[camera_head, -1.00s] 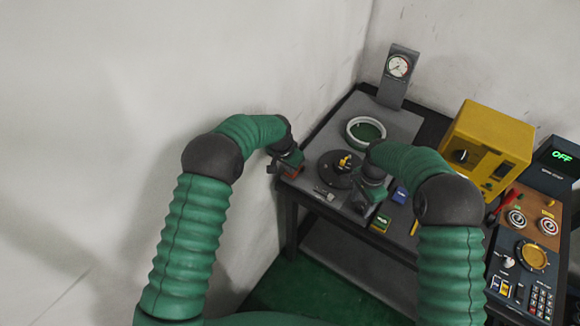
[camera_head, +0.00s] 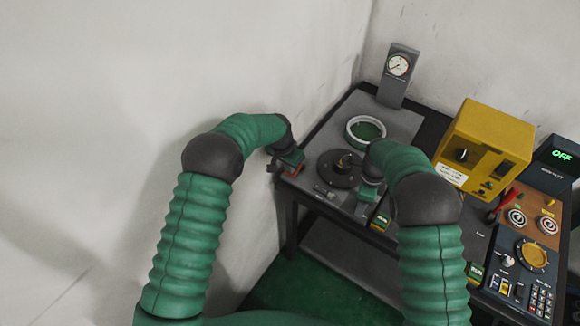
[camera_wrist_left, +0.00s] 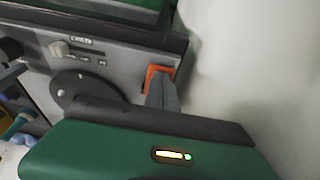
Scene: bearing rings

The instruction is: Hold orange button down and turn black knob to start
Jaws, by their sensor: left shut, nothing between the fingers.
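An orange square part (camera_wrist_left: 153,72), which looks like the orange button, sits at the grey panel's corner in the left wrist view. My left gripper (camera_head: 281,168) is shut and empty. In the left wrist view its fingers (camera_wrist_left: 160,92) overlap the orange part and seem to touch it; how far it is pressed I cannot tell.
A white ring (camera_head: 365,130) lies on the grey panel behind the black disc. A gauge (camera_head: 398,66) stands at the back. A wall stands close at left.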

